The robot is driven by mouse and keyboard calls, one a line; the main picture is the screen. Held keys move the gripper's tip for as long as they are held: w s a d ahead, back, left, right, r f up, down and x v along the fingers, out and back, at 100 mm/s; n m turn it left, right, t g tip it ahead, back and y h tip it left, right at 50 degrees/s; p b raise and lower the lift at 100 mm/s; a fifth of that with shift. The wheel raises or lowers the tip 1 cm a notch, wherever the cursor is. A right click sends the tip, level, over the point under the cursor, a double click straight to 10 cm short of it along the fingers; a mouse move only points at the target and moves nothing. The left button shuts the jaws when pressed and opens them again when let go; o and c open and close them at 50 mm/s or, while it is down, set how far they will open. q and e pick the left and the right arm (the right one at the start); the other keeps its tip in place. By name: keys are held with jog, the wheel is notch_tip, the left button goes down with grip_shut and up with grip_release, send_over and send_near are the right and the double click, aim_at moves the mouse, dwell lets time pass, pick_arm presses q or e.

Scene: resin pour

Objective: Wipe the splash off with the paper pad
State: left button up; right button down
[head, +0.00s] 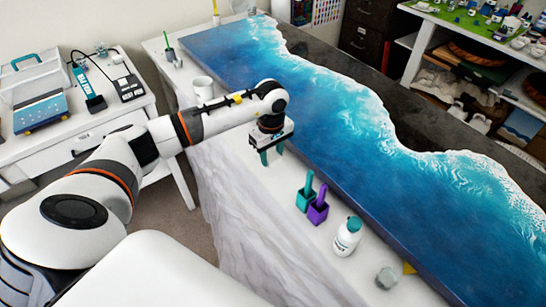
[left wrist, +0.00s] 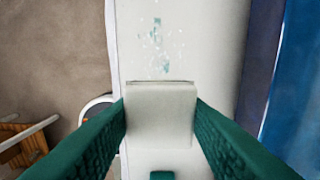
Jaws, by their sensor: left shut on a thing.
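The paper pad (left wrist: 160,118) is a pale, folded block in the left wrist view. My left gripper (head: 271,157) is shut on it, with a green finger on each side. The splash (left wrist: 156,45) is a scatter of small teal and whitish drops on the white tabletop, just beyond the pad's far edge in the left wrist view. The drops visible there are apart from the pad. In the head view I cannot make out the splash or the pad. Whether the pad touches the tabletop I cannot tell. My right gripper is not in view.
The long blue wave panel (head: 335,120) lies along the white table (head: 230,165), right of my gripper. A white mug (head: 203,89) stands behind it.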

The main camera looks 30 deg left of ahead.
pick_arm(q)
jog(key=shift+r+p, duration=0.65)
jog(key=shift+r, duration=0.95)
jog(key=shift+d, duration=0.1)
